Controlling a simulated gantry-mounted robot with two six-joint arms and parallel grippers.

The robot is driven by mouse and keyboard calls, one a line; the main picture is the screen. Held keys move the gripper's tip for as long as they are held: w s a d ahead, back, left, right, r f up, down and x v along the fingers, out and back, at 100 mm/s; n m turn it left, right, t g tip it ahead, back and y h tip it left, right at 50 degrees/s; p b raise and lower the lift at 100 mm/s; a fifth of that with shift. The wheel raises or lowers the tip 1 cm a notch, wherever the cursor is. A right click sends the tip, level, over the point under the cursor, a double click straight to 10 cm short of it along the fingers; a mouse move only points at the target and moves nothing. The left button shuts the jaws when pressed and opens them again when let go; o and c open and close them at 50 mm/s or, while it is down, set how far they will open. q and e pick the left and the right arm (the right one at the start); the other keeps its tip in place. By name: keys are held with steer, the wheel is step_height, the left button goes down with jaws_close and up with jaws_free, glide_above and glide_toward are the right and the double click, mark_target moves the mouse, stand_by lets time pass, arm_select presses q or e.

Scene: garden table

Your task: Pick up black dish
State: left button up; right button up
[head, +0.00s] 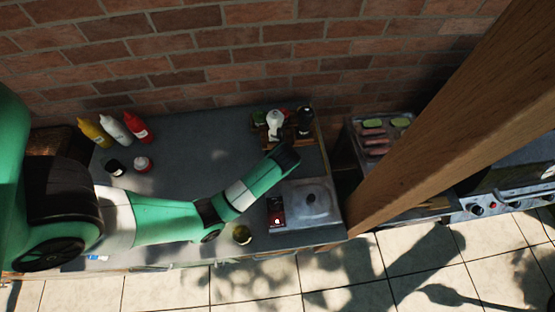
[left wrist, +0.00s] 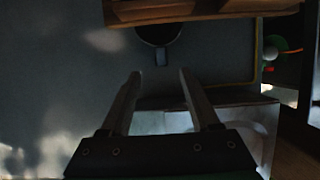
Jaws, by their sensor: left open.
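A dark round dish (left wrist: 160,33) with a short grey tab or handle shows at the top middle of the left wrist view. Its far side is hidden under a wooden edge. I cannot make the dish out in the head view, where my arm covers part of that area. My left gripper (left wrist: 158,75) is open and empty, with its two fingers pointing toward the dish, which lies beyond the tips and apart from them. In the head view the arm's dark end is over the table's right part, and the fingers cannot be made out. My right gripper is not in view.
A wooden caddy (left wrist: 200,12) with shakers stands at the back right of the grey table (head: 190,150). A lidded metal box (head: 318,204) and a dark red card-like item (head: 277,213) lie front right. Sauce bottles (head: 115,127) stand back left. A wooden post (head: 450,115) rises at right.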

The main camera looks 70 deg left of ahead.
arm_select(q)
steer(key=x, duration=0.3)
steer(key=shift+f, duration=0.15)
steer(key=b+x, duration=0.2)
steer(key=x, duration=0.3)
steer(key=shift+w+a, duration=0.1)
steer(key=shift+a, duration=0.05)
jaws_close()
